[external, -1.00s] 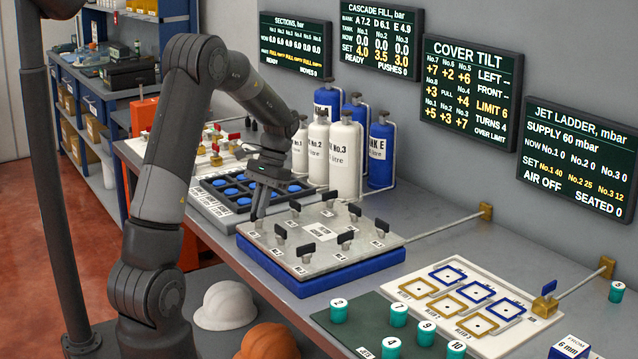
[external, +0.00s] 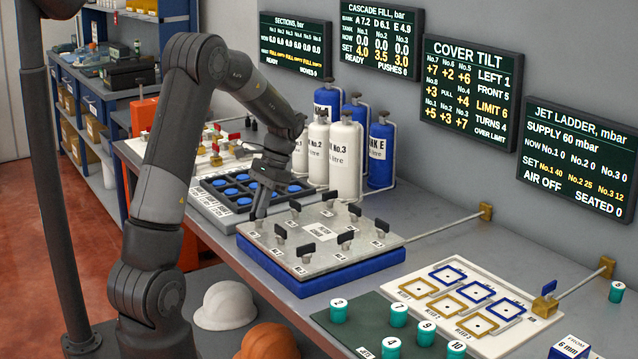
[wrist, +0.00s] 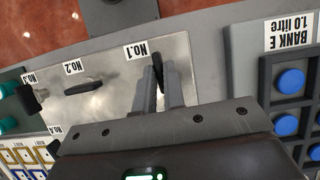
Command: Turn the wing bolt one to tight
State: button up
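A grey metal cover (external: 318,236) lies on a blue base (external: 330,281), with several black wing bolts standing in it. Wing bolt No.1 sits at the cover's left front corner, by its label. In the wrist view its black wing (wrist: 157,67) stands between my fingers, lined up with them. My gripper (wrist: 161,80) appears shut on this wing; the contact is partly hidden. In the external view my gripper (external: 259,213) covers the bolt. Wing bolt No.2 (wrist: 88,87) lies crosswise to the left in the wrist view. The cover tilt board (external: 472,90) reads LEFT 1, FRONT 5, LIMIT 6, OVER LIMIT.
A tray with blue round caps (external: 215,201) stands close beyond the cover's left side. White and blue bottles (external: 344,155) stand behind. A metal rod (external: 445,228) runs to the right from the cover. A white panel with square frames (external: 545,322) lies to the right.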

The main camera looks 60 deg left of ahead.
jog(key=o, duration=0.4)
jog(key=shift+v, duration=5.4)
jog(key=s+d+r+t+y, duration=0.1)
jog(key=s+d+r+t, duration=0.15)
jog(key=d, duration=0.45)
jog(key=s+d+r+t, duration=0.2)
jog(key=s+d+r, duration=0.2)
jog(key=d, duration=0.4)
jog(key=s+d+t, duration=0.1)
jog(key=s+d, duration=0.2)
jog(key=s, duration=0.1)
jog(key=s+d+f+t, duration=0.1)
jog(key=s+d+t, duration=0.1)
jog(key=s+d, duration=0.1)
jog(key=s+d+f+t+h, duration=0.1)
jog(key=s+d+t, duration=0.1)
jog(key=s+d, duration=0.2)
jog(key=shift+s+d+t, duration=0.25)
jog(key=shift+s, duration=0.1)
